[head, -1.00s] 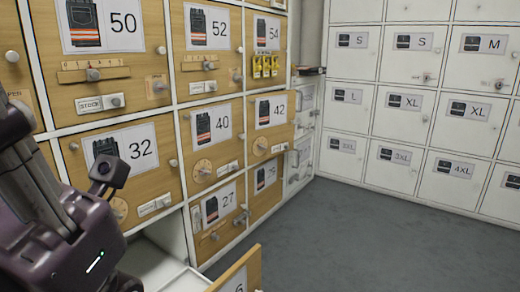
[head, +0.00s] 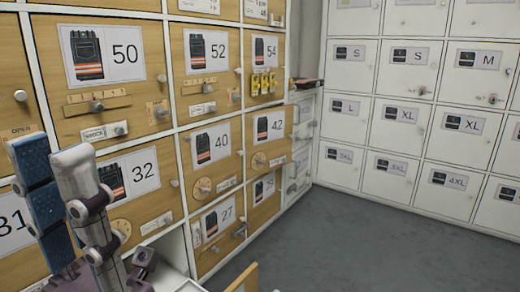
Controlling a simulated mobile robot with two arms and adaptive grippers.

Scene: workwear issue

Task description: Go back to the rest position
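My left gripper (head: 51,158) is at the lower left of the head view, its fingers pointing up in front of the locker wall. One finger shows a blue textured pad and the other a grey back. The fingers stand apart, and I see nothing held between them. They overlap the door labelled 31 (head: 14,228) and the left edge of the door labelled 32 (head: 140,168). My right gripper is not in view.
A wooden front (head: 244,278) stands out at the bottom, by a white open compartment (head: 173,250). The wooden door labelled 42 (head: 271,143) seems slightly ajar. White lockers (head: 408,115) line the back right. The grey floor (head: 380,245) is clear.

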